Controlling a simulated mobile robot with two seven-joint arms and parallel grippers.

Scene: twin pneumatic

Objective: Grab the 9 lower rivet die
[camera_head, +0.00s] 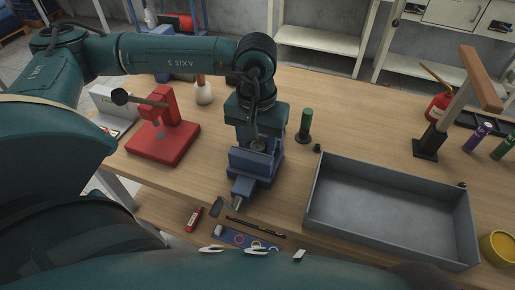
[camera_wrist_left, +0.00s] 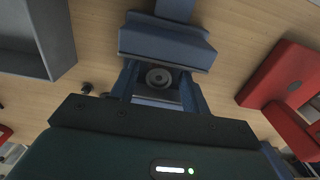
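My left gripper (camera_head: 257,140) hangs over the blue vise (camera_head: 243,188) in the head view, with my arm hiding part of the vise. In the left wrist view the gripper's two fingers (camera_wrist_left: 158,88) stand apart. A round grey part with a dark centre hole (camera_wrist_left: 158,77) shows between them. I cannot tell whether it is the 9 lower rivet die or part of the vise (camera_wrist_left: 165,42); no grip on it shows. A small dark cylinder (camera_head: 318,148) stands on the table right of the vise. No marking is readable. My right gripper is not in view.
A grey metal tray (camera_head: 390,243) fills the table's right side. A red press (camera_head: 165,148) stands left of the vise. A green-topped cylinder on a dark base (camera_head: 306,122) stands behind the small cylinder. Small tools and a red lighter-like item (camera_head: 194,219) lie near the front edge.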

